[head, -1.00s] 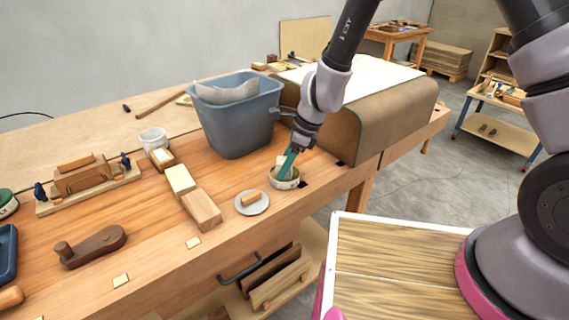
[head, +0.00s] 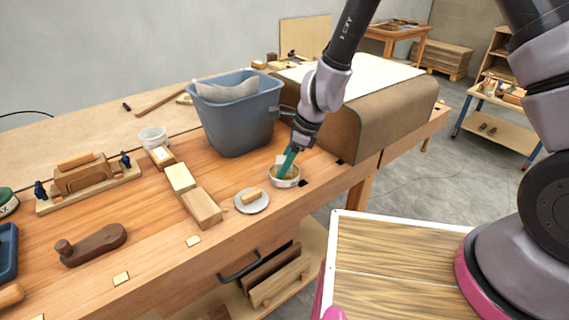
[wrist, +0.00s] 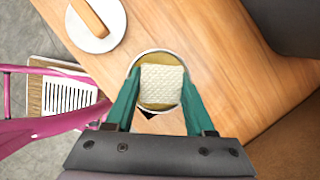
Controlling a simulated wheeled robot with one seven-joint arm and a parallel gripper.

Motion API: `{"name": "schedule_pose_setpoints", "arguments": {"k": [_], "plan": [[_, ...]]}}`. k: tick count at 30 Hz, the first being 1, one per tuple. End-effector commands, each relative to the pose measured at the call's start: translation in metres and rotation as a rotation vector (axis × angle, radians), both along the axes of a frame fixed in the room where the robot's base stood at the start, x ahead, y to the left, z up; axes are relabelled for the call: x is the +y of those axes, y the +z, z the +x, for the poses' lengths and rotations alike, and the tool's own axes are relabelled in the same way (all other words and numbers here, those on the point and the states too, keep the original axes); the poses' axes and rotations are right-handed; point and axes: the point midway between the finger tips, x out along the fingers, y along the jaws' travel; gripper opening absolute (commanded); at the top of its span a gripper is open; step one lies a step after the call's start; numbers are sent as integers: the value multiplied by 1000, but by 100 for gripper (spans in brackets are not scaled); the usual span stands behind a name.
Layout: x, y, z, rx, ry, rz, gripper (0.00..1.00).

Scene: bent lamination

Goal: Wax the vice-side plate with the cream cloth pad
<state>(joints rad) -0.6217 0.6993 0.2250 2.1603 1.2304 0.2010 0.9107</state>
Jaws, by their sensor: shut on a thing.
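The cream cloth pad (wrist: 162,84) is a small quilted square between the green fingers of my gripper (wrist: 160,90). The pad is over or in a round white-rimmed tin of yellowish wax (head: 285,183). I cannot tell how firmly it touches the wax. In the head view my gripper (head: 288,162) points down into the tin, and the pad is mostly hidden. A wooden block (head: 202,209) and a cream-topped block (head: 180,178) lie in line on the bench. I cannot tell which piece is the vice-side plate.
A grey disc (head: 251,203) with a wooden piece on it sits just left of the tin. A blue-grey bucket (head: 236,125) stands behind. A large curved brown form (head: 396,112) is to the right. A wooden plane (head: 94,245) lies at the left front.

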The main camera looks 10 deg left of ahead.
Motion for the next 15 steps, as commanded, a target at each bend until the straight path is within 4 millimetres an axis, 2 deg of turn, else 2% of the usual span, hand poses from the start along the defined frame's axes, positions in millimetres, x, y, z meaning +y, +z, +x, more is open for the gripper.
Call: {"name": "schedule_pose_setpoints", "arguments": {"k": [6, 15], "plan": [[-1, 1, -1, 0, 1, -3, 10], [0, 25, -1, -2, 2, -1, 10]]}}
